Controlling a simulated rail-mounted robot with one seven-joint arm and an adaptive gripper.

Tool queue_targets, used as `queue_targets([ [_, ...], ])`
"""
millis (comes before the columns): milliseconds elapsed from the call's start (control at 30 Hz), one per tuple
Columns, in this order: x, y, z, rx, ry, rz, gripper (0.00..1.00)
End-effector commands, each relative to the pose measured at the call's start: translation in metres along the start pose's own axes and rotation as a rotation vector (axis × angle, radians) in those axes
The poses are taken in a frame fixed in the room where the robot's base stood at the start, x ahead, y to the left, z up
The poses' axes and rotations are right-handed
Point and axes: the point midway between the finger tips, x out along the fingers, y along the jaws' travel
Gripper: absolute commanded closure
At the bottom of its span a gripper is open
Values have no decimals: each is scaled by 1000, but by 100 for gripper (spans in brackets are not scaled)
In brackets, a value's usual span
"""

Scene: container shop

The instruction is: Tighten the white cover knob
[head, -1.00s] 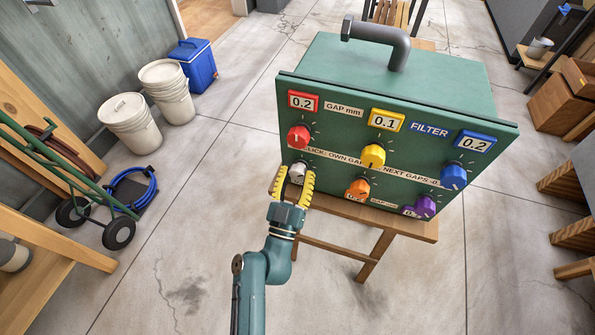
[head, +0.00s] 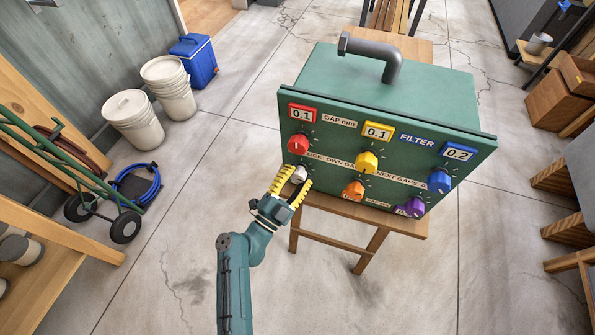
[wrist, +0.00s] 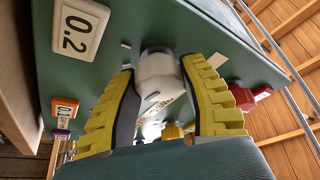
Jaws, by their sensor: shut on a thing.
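The white cover knob (head: 299,173) sits at the lower left of the front of the green filter box (head: 462,105), below the red knob. My gripper (head: 296,180) has its two yellow ridged fingers on either side of it and is shut on it. In the wrist view the white knob (wrist: 158,76) shows between the fingertips, against the green panel. A white display reading 0.2 (wrist: 80,28) is beside it there. In the head view my fingers hide part of the knob and its display.
The red (head: 299,144), yellow (head: 367,161), blue (head: 439,180), orange (head: 353,190) and purple (head: 411,206) knobs are close by. Red and yellow displays read 0.1, blue 0.2. The box stands on a wooden stand (head: 338,210).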

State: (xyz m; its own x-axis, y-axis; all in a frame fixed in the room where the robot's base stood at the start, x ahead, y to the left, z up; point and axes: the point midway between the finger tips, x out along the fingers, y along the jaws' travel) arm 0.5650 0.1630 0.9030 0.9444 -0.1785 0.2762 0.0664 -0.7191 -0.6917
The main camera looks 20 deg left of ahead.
Motion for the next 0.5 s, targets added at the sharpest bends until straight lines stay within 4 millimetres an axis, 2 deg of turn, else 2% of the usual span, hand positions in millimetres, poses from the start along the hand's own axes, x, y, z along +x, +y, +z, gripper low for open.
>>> queue_targets([
  [500, 1, -2, -2, 406, 0, 169, 92],
])
